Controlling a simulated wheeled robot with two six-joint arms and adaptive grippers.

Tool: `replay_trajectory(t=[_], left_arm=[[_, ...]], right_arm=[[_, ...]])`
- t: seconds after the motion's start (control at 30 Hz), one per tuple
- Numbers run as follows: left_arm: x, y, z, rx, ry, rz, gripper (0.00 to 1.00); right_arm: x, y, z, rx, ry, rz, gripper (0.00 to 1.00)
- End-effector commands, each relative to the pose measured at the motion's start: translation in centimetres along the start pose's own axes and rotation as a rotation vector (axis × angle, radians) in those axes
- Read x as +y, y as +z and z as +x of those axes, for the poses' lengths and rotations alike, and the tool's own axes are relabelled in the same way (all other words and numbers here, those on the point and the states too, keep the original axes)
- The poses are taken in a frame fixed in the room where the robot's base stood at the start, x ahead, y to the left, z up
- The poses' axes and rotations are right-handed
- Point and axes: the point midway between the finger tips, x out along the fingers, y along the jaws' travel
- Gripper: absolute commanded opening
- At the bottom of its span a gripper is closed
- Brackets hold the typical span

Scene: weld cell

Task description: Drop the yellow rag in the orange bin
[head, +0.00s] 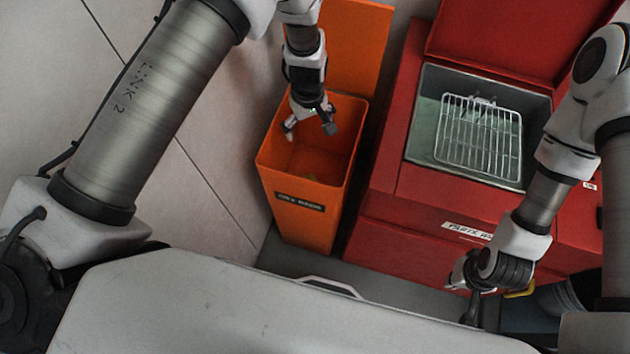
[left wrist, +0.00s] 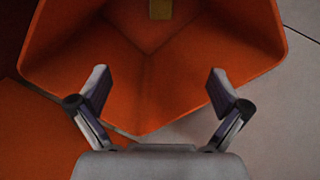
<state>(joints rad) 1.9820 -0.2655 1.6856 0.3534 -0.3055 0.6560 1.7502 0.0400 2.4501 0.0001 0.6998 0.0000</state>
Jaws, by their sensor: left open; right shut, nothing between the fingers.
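The orange bin (head: 308,228) stands open on the floor, with its lid raised at the back and a dark label on its front. My left gripper (head: 310,131) is open and empty over the bin's mouth. In the left wrist view, my left gripper (left wrist: 160,85) has its fingers wide apart above the orange bin (left wrist: 205,50). A yellow patch (left wrist: 161,9), which looks like the yellow rag, lies inside the bin. A bit of it shows in the head view (head: 287,179), low in the bin. My right gripper (head: 468,302) is shut and empty at the lower right.
A red parts washer (head: 395,215) stands right of the bin, its lid up and a wire rack (head: 478,138) in its basin. A small yellow thing (head: 521,291) shows beside my right gripper. Pale tiled floor (head: 205,205) is clear left of the bin.

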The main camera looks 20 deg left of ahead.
Motion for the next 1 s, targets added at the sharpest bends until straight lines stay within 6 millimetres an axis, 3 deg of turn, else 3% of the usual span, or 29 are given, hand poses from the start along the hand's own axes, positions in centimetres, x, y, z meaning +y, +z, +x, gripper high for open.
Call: replay_trajectory(t=[0.3,0.43,0.6,1.0], left_arm=[[0.2,-0.1,-7.7,0.003,0.003,0.000,1.00],[0.1,-0.1,-10.0,0.002,0.001,0.000,1.00],[0.1,-0.1,-11.1,0.000,-0.001,0.000,1.00],[0.1,-0.1,-11.1,0.000,0.000,-0.001,1.00]], right_arm=[[0.0,0.0,0.0,0.000,0.000,0.000,0.00],[0.0,0.0,0.0,0.000,0.000,0.000,0.00],[0.0,0.0,0.0,0.000,0.000,0.000,0.00],[0.0,0.0,0.0,0.000,0.000,0.000,0.00]])
